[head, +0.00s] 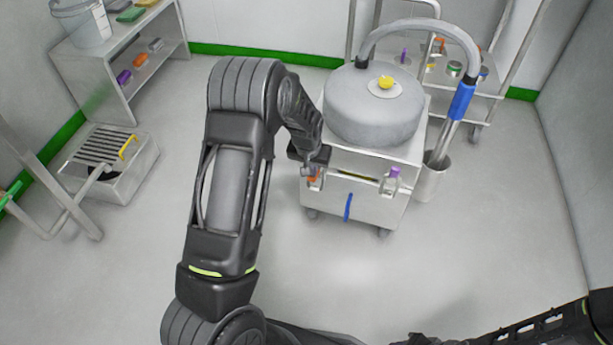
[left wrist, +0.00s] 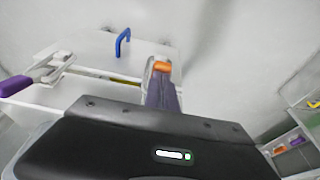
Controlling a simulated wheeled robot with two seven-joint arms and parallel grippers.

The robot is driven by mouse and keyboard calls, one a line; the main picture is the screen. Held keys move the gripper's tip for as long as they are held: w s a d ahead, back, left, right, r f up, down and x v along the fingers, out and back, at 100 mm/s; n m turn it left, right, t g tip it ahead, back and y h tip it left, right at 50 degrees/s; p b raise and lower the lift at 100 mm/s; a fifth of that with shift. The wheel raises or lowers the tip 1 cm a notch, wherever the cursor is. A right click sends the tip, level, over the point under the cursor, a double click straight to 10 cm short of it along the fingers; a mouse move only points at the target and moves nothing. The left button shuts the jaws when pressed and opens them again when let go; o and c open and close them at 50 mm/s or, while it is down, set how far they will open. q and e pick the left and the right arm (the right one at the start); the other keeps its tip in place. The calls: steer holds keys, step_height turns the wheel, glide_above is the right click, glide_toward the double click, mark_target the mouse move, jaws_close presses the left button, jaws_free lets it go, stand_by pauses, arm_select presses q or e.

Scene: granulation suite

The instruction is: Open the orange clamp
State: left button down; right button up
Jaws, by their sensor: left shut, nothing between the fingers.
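The orange clamp (head: 312,173) is on the front left of the white wheeled unit (head: 362,208), below its round grey lid. My left gripper (head: 316,166) is right at it and hides part of it. In the left wrist view the orange clamp (left wrist: 162,67) shows just beyond the tips of my shut, empty fingers (left wrist: 163,90). I cannot tell whether they touch it. The clamp's exact position is partly hidden. My right gripper is out of view.
A purple clamp (head: 390,181) sits on the unit's front right; a blue handle (head: 348,207) is between them. A blue-gripped hose (head: 462,101) arches at the right. A shelf (head: 165,62) and grated box (head: 133,180) stand left. Open floor lies in front.

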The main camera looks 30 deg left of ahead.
arm_select(q)
steer(key=shift+s+d+f, duration=0.1)
steer(key=shift+s+f, duration=0.3)
steer(key=shift+f, duration=0.45)
steer(key=shift+s+d+f+b, duration=0.1)
steer(key=shift+s+f+b, duration=0.1)
steer(key=shift+f+b, duration=0.4)
steer(key=shift+s+f+b, duration=0.15)
steer(key=shift+f+b, duration=0.2)
steer(key=shift+f, duration=0.45)
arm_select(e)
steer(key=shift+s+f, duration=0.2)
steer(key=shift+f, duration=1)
